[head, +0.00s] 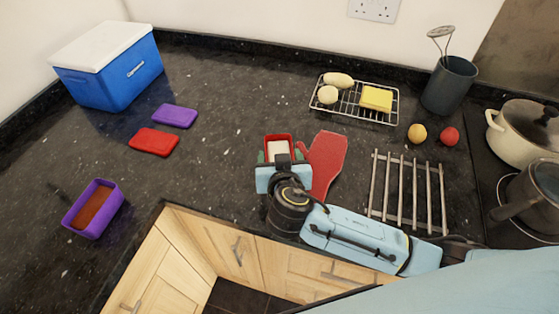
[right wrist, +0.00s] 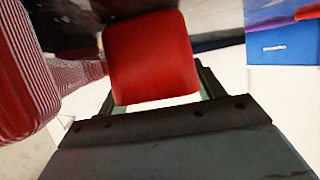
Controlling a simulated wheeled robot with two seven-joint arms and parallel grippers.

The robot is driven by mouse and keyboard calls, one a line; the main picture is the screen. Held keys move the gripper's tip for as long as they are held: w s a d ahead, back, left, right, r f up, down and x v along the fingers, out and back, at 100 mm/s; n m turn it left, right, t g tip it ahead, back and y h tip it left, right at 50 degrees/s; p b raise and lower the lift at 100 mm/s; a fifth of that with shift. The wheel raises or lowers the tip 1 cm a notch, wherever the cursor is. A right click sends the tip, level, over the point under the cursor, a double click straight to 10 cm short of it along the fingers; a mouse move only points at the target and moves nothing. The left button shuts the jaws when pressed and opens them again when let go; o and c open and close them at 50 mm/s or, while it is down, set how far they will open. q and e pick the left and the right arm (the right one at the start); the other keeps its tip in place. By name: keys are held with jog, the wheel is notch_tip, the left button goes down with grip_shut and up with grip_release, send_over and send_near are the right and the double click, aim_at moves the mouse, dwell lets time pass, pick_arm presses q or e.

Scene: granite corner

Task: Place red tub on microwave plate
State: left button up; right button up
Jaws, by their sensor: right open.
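The red tub (head: 278,137), with something white inside, stands on the dark counter in the middle of the head view. My right gripper (head: 279,156) is at the tub, with its green fingers on either side of it. It is open, and I cannot tell whether the fingers touch the tub. In the right wrist view the red tub (right wrist: 152,58) fills the space ahead of the palm, and the green fingers are partly hidden. No microwave or microwave plate is in view. My left gripper is not in view.
A red board (head: 327,160) lies just right of the tub. A metal trivet (head: 408,190) and a wire rack (head: 352,108) are further right. A purple tub (head: 93,209), red lid (head: 154,142), purple lid (head: 174,116) and blue cool box (head: 113,72) are left. Counter between is clear.

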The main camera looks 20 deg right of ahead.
jog(key=shift+r, duration=0.1)
jog(key=c, duration=0.9)
